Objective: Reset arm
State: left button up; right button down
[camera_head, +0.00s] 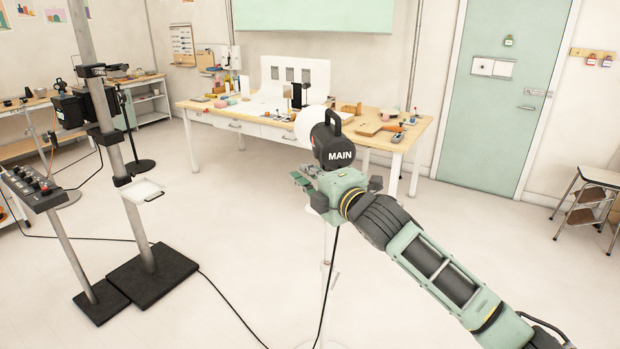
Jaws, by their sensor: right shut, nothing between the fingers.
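My right arm comes in from the lower right, and its green gripper (303,181) is in the middle of the view. Its fingers are shut and empty. Just above and behind the gripper is a black lamp head marked MAIN (338,150) with a white round front. The gripper and wrist hide the lamp's lower part, so I cannot tell whether they touch. My left gripper is not in view.
A black cable (326,280) hangs below the lamp. A workbench (225,121) with small props stands behind. Left are a post on a black base (150,272) and a control panel (33,187) on a stand. A stool (600,177) stands right. Open floor lies between.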

jog(key=shift+s+d, duration=0.15)
jog(key=shift+d, duration=0.2)
